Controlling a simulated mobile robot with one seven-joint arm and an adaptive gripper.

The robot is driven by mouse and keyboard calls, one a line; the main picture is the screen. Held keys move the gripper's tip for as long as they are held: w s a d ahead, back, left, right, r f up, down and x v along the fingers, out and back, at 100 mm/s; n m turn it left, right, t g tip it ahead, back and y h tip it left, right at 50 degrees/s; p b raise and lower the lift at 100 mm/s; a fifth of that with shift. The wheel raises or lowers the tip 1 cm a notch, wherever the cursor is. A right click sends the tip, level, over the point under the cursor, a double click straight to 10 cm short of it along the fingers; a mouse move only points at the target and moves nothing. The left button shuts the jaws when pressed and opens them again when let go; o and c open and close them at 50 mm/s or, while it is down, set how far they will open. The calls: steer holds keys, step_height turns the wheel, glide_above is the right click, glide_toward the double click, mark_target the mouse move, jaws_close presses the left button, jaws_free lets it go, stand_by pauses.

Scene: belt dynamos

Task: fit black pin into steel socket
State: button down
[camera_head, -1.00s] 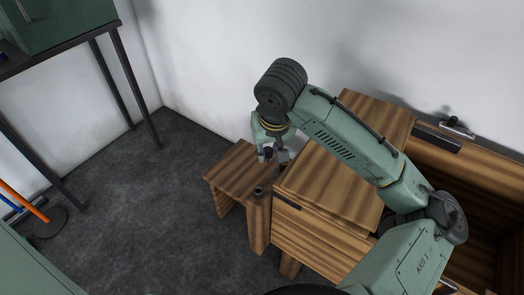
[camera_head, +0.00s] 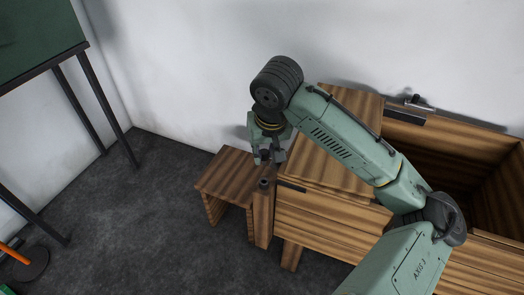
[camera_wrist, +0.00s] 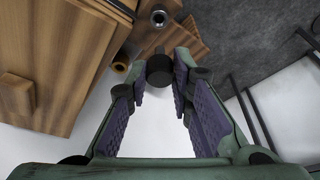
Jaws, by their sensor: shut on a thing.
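The black pin (camera_wrist: 160,70) is a dark round cylinder between my fingertips in the wrist view. My gripper (camera_wrist: 161,74) is shut on it, with purple pads on both sides. In the head view my gripper (camera_head: 268,157) hangs above the small wooden stand, and the dark pin (camera_head: 264,154) shows at its tips. The steel socket (camera_wrist: 159,17) shows as a ring with a dark hole, beyond the pin in the wrist view. In the head view the socket (camera_head: 264,183) stands upright at the stand's right side, below and apart from the gripper.
The wooden stand (camera_head: 222,172) adjoins a larger wooden cabinet (camera_head: 325,205), whose top lies close right of my gripper. A brass-coloured ring (camera_wrist: 120,66) shows left of the pin. A white wall (camera_head: 190,70) rises behind. A dark-legged table (camera_head: 85,50) stands left; floor between is clear.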

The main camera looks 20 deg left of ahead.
stand_by(0.4)
steer(key=b, duration=0.4)
glide_above(264, 179)
steer(key=s, duration=0.1)
steer(key=shift+d+f, duration=0.15)
steer(key=shift+f, duration=1.3)
steer(key=shift+d+f, duration=0.15)
steer(key=shift+f, duration=1.25)
steer(key=shift+p, duration=0.55)
steer(key=shift+f+b, duration=1.15)
steer(key=shift+f, duration=0.65)
steer(key=c, duration=1.3)
jaws_free()
steer(key=shift+r, duration=0.1)
steer(key=shift+c, duration=0.2)
